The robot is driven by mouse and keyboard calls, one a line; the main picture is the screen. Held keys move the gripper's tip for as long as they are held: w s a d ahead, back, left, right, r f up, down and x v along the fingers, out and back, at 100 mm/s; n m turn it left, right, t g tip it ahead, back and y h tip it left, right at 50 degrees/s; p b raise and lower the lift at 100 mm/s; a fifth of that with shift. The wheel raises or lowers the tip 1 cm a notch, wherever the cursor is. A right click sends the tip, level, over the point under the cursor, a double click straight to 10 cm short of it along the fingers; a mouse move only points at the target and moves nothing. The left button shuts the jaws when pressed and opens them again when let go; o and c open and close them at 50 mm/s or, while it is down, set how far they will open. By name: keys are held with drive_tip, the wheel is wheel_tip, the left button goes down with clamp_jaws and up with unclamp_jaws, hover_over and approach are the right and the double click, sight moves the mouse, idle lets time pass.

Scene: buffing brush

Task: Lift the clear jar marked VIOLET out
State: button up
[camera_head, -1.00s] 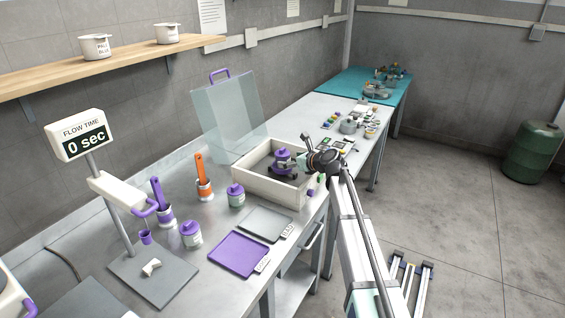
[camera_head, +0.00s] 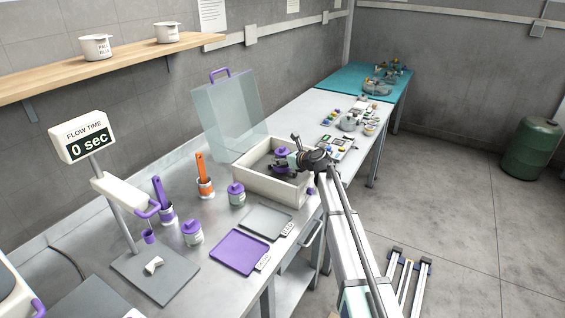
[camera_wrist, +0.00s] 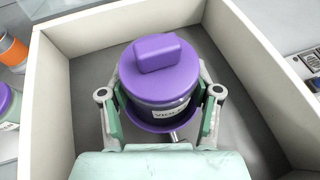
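The jar marked VIOLET stands inside a white open-topped box (camera_head: 262,188). In the wrist view the jar (camera_wrist: 160,75) has a purple lid with a raised block-shaped knob, a partly readable label on its near side and a purple rim around its lower part. My gripper (camera_wrist: 161,122) reaches into the box with its fingers open on either side of the jar. I cannot tell whether the pads touch it. In the head view the jar's purple lid (camera_head: 283,151) shows just left of my gripper (camera_head: 288,163); the box wall and the gripper hide the rest.
The box walls stand close around the jar and gripper. A clear upright panel (camera_head: 228,115) with a purple handle stands behind the box. Purple-lidded jars (camera_head: 236,194), an orange-handled brush (camera_head: 203,175) and a purple tray (camera_head: 239,252) are to the left and front.

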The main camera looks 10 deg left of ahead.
drive_tip(key=shift+c, duration=0.6)
drive_tip(key=shift+r, duration=0.15)
